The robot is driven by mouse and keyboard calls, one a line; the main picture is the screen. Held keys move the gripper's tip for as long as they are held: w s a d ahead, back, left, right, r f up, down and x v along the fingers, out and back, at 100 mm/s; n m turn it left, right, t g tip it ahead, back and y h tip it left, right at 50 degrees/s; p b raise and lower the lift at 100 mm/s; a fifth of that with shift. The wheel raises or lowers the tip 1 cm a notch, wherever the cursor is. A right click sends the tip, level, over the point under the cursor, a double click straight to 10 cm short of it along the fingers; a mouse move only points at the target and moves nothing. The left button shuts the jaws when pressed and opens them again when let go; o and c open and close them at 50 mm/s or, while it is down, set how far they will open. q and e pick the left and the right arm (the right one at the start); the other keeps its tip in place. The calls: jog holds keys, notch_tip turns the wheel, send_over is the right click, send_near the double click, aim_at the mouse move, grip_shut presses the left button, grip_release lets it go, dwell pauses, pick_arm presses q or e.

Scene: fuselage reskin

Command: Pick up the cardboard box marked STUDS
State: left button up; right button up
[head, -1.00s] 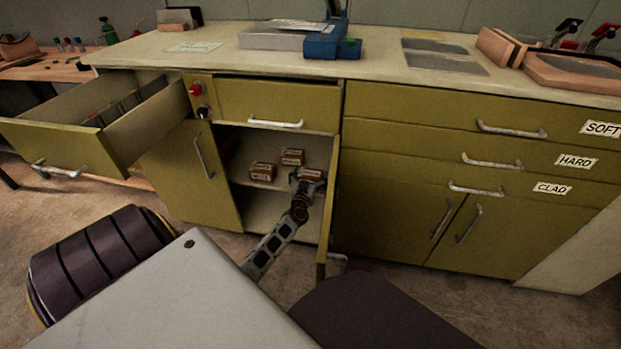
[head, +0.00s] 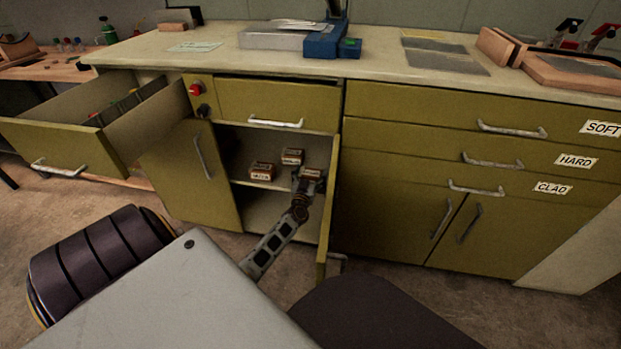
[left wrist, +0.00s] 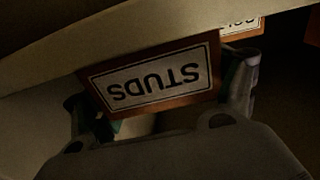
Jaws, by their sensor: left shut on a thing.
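The cardboard box marked STUDS (left wrist: 155,80) fills the middle of the left wrist view, its label upside down. My left gripper (left wrist: 165,110) has a finger on each side of it and is shut on it. In the head view the STUDS box (head: 311,173) is at the right of the open cupboard's shelf, with my left gripper (head: 306,184) in front of it. I cannot tell whether the box touches the shelf. My right gripper is not in view.
Two similar boxes, one at the front left (head: 262,171) and one behind (head: 292,156), stand on the shelf (head: 240,184). The open cupboard door (head: 329,215) stands close to the right of my arm. An open drawer (head: 70,140) juts out at the left.

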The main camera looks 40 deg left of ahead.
aim_at(310, 173)
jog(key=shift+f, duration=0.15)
pick_arm(q)
jog(key=shift+r, duration=0.2)
jog(key=shift+r+p, duration=0.3)
jog(key=shift+p, duration=0.1)
jog(key=shift+r+p, duration=0.95)
jog(key=shift+r, duration=0.2)
notch_tip(310, 173, up, 4)
jog(key=p, duration=0.3)
jog(key=shift+r, duration=0.2)
jog(key=shift+r+p, duration=0.35)
jog(key=shift+p, duration=0.1)
jog(key=shift+r, duration=0.3)
jog(key=shift+r+p, duration=0.6)
jog(key=shift+p, duration=0.05)
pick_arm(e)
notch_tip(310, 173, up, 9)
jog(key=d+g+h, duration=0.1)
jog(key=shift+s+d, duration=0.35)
